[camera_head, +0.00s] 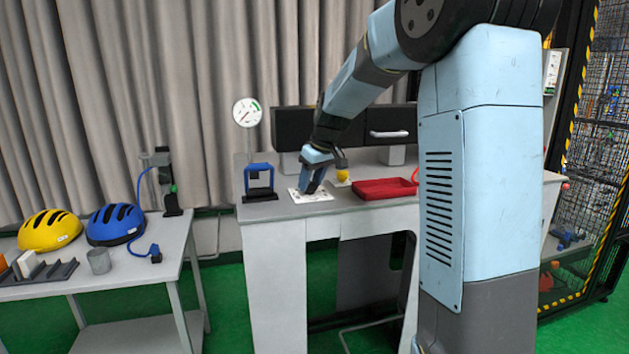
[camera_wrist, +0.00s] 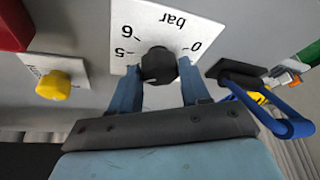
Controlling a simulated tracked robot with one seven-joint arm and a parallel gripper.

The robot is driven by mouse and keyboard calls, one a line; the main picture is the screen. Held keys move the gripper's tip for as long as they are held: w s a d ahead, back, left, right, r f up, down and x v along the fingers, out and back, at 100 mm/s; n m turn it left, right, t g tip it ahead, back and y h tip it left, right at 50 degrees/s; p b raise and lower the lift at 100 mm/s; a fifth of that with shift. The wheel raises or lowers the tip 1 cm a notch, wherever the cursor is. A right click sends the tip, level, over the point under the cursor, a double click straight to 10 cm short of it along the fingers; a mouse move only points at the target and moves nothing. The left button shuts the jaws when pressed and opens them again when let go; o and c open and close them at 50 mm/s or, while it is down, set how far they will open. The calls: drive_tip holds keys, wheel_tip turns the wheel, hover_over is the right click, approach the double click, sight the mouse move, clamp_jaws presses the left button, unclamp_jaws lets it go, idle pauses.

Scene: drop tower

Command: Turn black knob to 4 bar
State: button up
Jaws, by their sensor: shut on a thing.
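The black knob (camera_wrist: 158,64) sits on a white dial plate (camera_wrist: 190,22) marked "bar", with 0, 5 and 6 readable in the wrist view. The other numbers are hidden behind the knob and my gripper. My gripper (camera_wrist: 160,82) has its two blue fingers on either side of the knob and is shut on it. In the head view my gripper (camera_head: 313,185) reaches down to the white plate (camera_head: 308,196) on the desk; the knob is hidden there.
A yellow knob (camera_wrist: 54,85) on its own plate is beside the dial. A blue-framed fixture (camera_head: 259,178) stands left of the plate, and a red tray (camera_head: 386,188) lies right. A side table holds yellow (camera_head: 50,230) and blue (camera_head: 115,224) helmets.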

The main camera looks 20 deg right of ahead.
drive_tip(key=shift+d+n+y, duration=0.15)
drive_tip(key=shift+n+y, duration=0.25)
drive_tip(key=shift+n, duration=0.8)
drive_tip(key=shift+w+g, duration=0.1)
drive_tip(key=shift+g, duration=0.2)
drive_tip(key=o, duration=1)
drive_tip(key=v, duration=1.3)
drive_tip(key=shift+d+r, duration=0.1)
drive_tip(key=shift+r, duration=0.25)
